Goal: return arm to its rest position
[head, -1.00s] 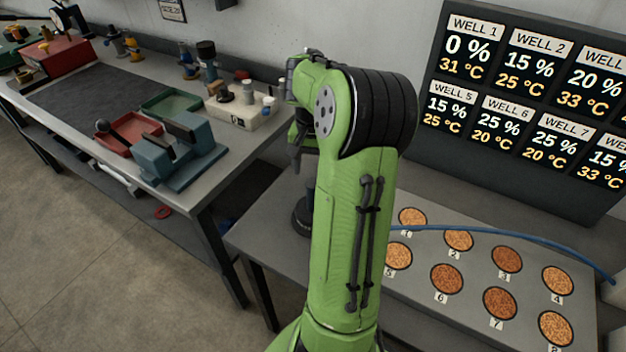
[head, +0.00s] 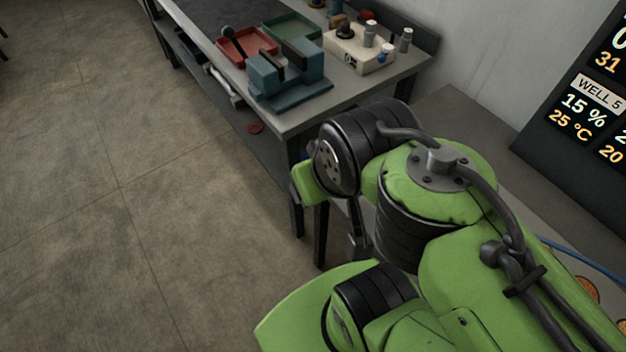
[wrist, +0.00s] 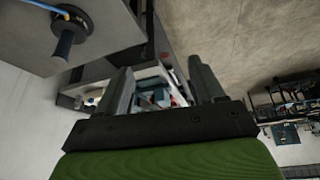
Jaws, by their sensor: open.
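My green arm fills the lower right of the head view, folded close to the camera. My gripper (wrist: 161,88) shows in the wrist view with its two fingers spread apart and nothing between them. In the head view the fingers are mostly hidden behind the arm. In the wrist view the gripper points past a grey table edge toward a more distant bench.
A workbench (head: 335,113) holds a teal vise (head: 290,82), a red tray (head: 246,45), a green tray (head: 292,27) and a white block (head: 358,53). A dark display panel (head: 575,140) stands at right. Open floor (head: 120,190) lies at left.

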